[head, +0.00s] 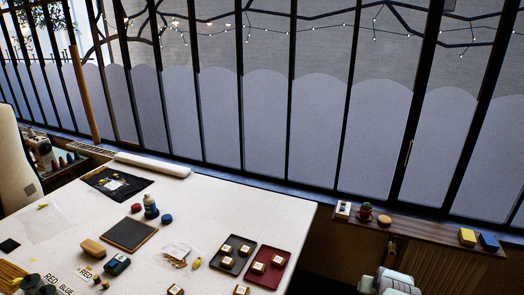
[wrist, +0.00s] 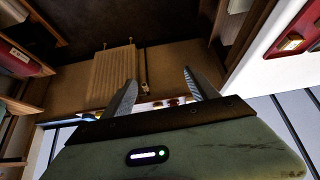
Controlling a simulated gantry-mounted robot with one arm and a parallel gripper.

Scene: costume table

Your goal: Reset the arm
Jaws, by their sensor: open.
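My gripper (wrist: 158,97) shows in the wrist view with its two dark fingers spread wide apart and nothing between them. It is held clear of the table, with the floor and a radiator beyond the fingers. In the head view the fingers do not show clearly; a pale jointed part of my arm is at the bottom right. The white table (head: 285,218) fills the lower left of the head view, and its edge with a red tray shows at the right of the wrist view.
A dark tray (head: 233,247) and a red tray (head: 267,260) hold small blocks. A black mat (head: 118,184), a brown board (head: 128,235) and a blue bottle (head: 151,208) lie or stand on the table. A wooden shelf (head: 430,232) with small items runs under the window at right.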

